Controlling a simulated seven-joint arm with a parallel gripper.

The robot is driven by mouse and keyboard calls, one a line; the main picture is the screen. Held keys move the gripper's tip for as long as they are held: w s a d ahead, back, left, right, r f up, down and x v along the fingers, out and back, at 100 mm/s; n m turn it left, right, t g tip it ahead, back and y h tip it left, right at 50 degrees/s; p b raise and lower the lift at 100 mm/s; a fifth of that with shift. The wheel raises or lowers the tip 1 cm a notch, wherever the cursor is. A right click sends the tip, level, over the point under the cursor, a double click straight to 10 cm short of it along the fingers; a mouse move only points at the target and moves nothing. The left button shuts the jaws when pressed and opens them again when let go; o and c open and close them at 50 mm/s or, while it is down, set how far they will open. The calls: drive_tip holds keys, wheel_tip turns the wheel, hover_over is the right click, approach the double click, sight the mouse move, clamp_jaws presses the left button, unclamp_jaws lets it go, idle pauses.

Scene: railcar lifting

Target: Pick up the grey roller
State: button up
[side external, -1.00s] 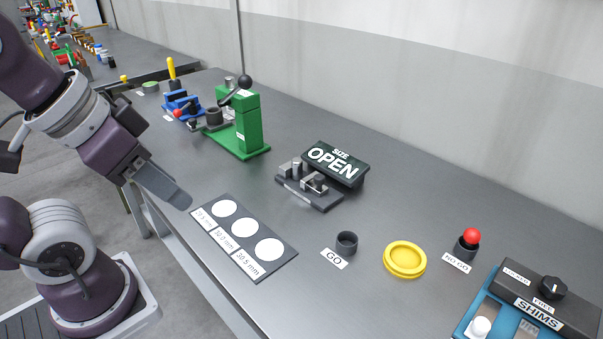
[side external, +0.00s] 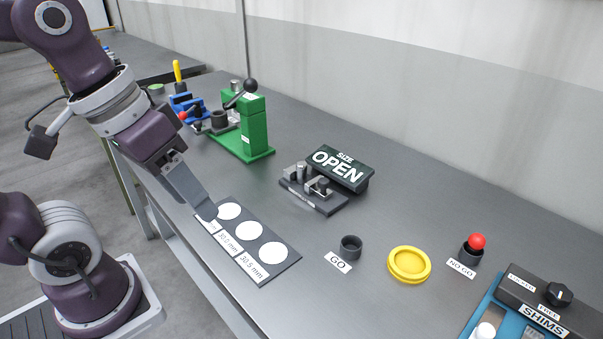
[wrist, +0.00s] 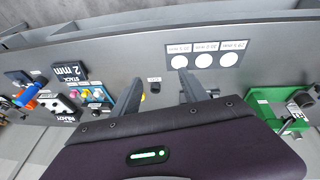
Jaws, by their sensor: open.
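My gripper (side external: 208,212) is open and empty, pointing down above the left end of the dark size card (side external: 289,262). It hides part of the card's left label. In the wrist view its two fingers (wrist: 161,77) are spread apart. I cannot tell which is the grey roller. Both are well away from my gripper.
The card has three white discs. The green press (side external: 257,130) and a blue tool stand at the back. A black GO ring (side external: 350,247), yellow dish (side external: 409,265), red-topped NO GO gauge (side external: 473,250) and shims box (side external: 545,305) stand at right. The tabletop between them is clear.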

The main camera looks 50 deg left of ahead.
drive_tip(key=w+d+f+n+g+h, duration=0.1)
drive_tip(key=w+d+n+g+h, duration=0.25)
drive_tip(key=w, duration=0.35)
drive_tip(key=w+f+n+h, duration=0.1)
drive_tip(key=w+n+h, duration=0.55)
drive_tip(key=w, duration=0.45)
drive_tip(key=n+t+h, duration=0.2)
drive_tip(key=n+t, duration=0.9)
drive_tip(key=n, duration=0.1)
hover_over(289, 172)
drive_tip(key=s+d, duration=0.2)
drive_tip(key=d, duration=0.6)
wheel_tip(289, 172, down, 11)
drive_tip(key=a+f+n+t+y, duration=0.1)
drive_tip(key=a+f+n, duration=0.1)
drive_tip(key=w+a+f+n+t+y, duration=0.1)
drive_tip(key=a+f+n+t, duration=0.1)
drive_tip(key=a+f, duration=0.1)
drive_tip(key=a+f+n+t+y, duration=0.1)
drive_tip(key=a+f+n+y, duration=0.1)
drive_tip(key=a, duration=0.1)
drive_tip(key=shift+w+f, duration=0.15)
drive_tip(key=shift+f, duration=0.1)
drive_tip(key=shift+w+f+n, duration=0.15)
drive_tip(key=shift+w+n, duration=0.15)
drive_tip(key=x, duration=0.6)
drive_tip(key=shift+d+r, duration=0.3)
drive_tip(key=shift+d, duration=0.05)
clamp_jaws()
